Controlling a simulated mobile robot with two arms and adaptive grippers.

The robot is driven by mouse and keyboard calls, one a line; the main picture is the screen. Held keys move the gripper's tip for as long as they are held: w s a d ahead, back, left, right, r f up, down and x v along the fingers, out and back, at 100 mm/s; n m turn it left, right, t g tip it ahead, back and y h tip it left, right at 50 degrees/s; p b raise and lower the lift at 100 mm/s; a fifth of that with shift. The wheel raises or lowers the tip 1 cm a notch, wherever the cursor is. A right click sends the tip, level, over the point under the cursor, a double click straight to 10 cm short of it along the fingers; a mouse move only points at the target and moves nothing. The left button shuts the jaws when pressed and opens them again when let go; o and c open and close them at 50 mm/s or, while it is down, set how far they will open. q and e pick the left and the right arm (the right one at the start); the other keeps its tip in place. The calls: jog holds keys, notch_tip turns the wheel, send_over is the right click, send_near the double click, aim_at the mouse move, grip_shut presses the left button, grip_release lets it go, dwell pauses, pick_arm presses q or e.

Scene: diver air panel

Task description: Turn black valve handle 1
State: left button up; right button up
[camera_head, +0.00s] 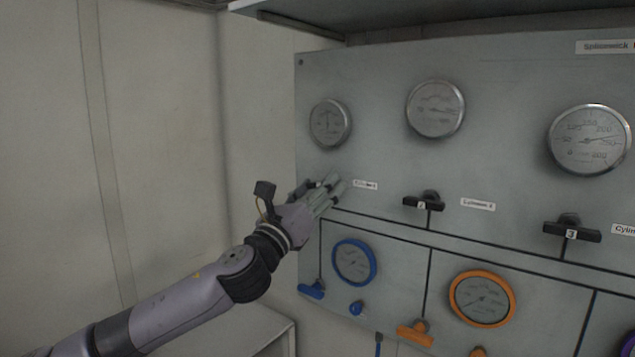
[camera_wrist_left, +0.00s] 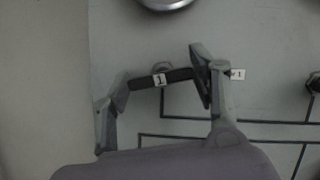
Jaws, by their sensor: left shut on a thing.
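Black valve handle 1 (camera_wrist_left: 175,77) shows in the left wrist view, a dark bar with a white "1" label, tilted slightly up to the right. My left gripper (camera_wrist_left: 160,83) is shut on it, with one finger at each end of the bar. In the head view my left gripper (camera_head: 325,188) is at the panel's left side, below the leftmost grey gauge (camera_head: 330,124), and hides most of the handle. My right gripper is not in view.
The grey panel (camera_head: 390,160) also carries black handle 2 (camera_head: 424,203), black handle 3 (camera_head: 572,232), a blue handle (camera_head: 311,291) and an orange handle (camera_head: 415,334). A blue-rimmed gauge (camera_head: 354,262) sits below my gripper. A bare wall (camera_head: 160,130) is at left.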

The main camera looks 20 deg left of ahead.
pick_arm(q)
jog(key=n+y+p, duration=0.1)
jog(key=n, duration=0.2)
jog(key=n+y+p, duration=0.2)
jog(key=n, duration=0.1)
jog(key=n+g+y+p, duration=0.1)
jog(key=n+p, duration=0.1)
jog(key=n, duration=0.2)
jog(key=shift+d+r+y, duration=0.15)
jog(key=shift+r+y, duration=0.1)
jog(key=shift+y, duration=0.05)
jog(key=n+g+y+p, duration=0.1)
jog(key=n+p, duration=0.2)
jog(key=n, duration=0.1)
jog(key=shift+f+n+g+p, duration=0.1)
jog(key=shift+n+g+p, duration=0.4)
jog(key=shift+n+p, duration=0.6)
jog(key=o, duration=1.2)
jog(key=shift+c, duration=0.2)
jog(key=shift+s, duration=0.15)
